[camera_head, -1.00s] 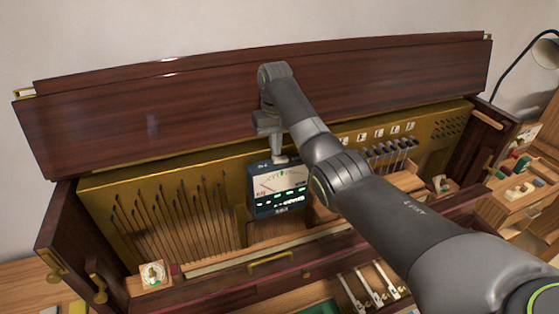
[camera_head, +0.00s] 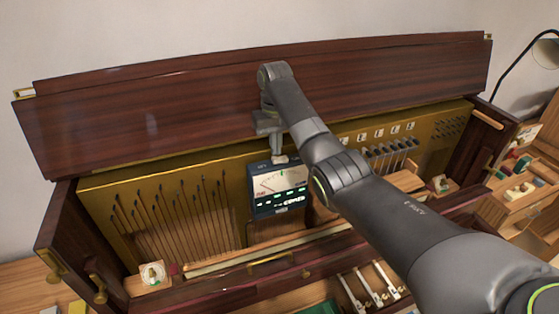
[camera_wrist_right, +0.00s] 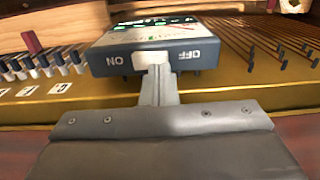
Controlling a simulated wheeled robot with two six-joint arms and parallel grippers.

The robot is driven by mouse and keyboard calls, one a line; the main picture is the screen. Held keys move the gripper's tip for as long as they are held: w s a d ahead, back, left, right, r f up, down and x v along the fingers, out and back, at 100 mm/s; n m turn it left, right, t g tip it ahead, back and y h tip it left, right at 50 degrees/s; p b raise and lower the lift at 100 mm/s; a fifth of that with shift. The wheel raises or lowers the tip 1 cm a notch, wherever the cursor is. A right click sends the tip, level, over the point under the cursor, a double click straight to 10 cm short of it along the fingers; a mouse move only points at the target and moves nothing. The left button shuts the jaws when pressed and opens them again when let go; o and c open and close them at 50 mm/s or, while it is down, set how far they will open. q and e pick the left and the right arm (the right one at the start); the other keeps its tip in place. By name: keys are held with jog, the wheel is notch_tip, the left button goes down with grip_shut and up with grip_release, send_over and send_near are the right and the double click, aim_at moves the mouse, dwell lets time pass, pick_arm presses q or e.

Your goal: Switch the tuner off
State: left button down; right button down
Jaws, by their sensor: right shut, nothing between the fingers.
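The tuner (camera_head: 278,190) is a dark box with a pale needle dial and lit green marks, standing in the middle of the open piano case. In the wrist view the tuner (camera_wrist_right: 150,58) appears upside down, with ON and OFF lettered on its top edge. A pale switch knob (camera_wrist_right: 152,60) sits between the two words. My right gripper (camera_head: 279,157) is shut and empty, pointing down at the tuner's top edge. In the wrist view its fingertips (camera_wrist_right: 158,82) are at the knob; I cannot tell whether they touch it. My left gripper is not in view.
The raised wooden lid (camera_head: 200,100) stands behind my right arm. Rows of thin hammers (camera_head: 180,220) stand left of the tuner, and dark-topped pegs (camera_head: 390,153) stand to its right. A brass handle (camera_head: 268,259) is on the front rail.

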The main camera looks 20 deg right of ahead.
aim_at(276, 159)
jog(key=shift+s+f, duration=0.1)
jog(key=shift+f, duration=0.9)
dwell(0.6)
jog(key=shift+r, duration=3.55)
jog(key=shift+f, duration=0.15)
